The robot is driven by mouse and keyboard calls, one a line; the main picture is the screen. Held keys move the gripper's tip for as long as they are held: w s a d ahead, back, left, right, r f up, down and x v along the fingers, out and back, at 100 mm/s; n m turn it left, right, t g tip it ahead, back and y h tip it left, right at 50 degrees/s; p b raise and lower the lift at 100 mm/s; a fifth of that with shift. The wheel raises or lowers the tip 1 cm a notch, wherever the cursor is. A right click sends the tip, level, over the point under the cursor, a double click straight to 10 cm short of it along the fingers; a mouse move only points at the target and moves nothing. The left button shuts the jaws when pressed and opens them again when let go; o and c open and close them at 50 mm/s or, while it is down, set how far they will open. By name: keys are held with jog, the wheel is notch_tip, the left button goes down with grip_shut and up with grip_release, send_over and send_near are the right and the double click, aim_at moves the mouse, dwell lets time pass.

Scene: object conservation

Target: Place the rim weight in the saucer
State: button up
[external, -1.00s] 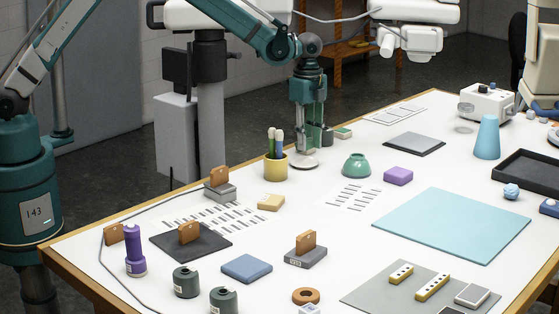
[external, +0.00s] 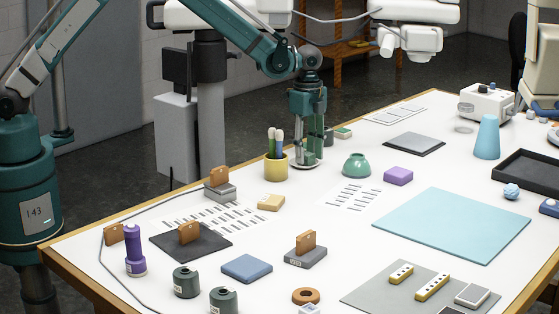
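My gripper (external: 307,160) points straight down at the back of the table, just right of the yellow pen cup. Its fingertips are low over a small pale round dish (external: 295,163), which looks like the saucer and is mostly covered by them. I cannot tell whether the fingers touch it or hold anything. The rim weight cannot be picked out for certain; it may be hidden at the fingers. A brown ring (external: 306,296) lies at the front of the table.
The yellow pen cup (external: 276,168) stands close on the left of my gripper. A green bowl (external: 357,165) and a purple block (external: 398,176) are to its right. Several blocks and dark weights fill the front left. The light blue mat (external: 452,225) is clear.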

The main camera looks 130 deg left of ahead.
aim_at(307, 154)
jog(key=shift+r, duration=0.2)
dwell(0.3)
notch_tip(307, 154, up, 12)
jog(key=shift+b, duration=0.35)
dwell(0.9)
dwell(0.3)
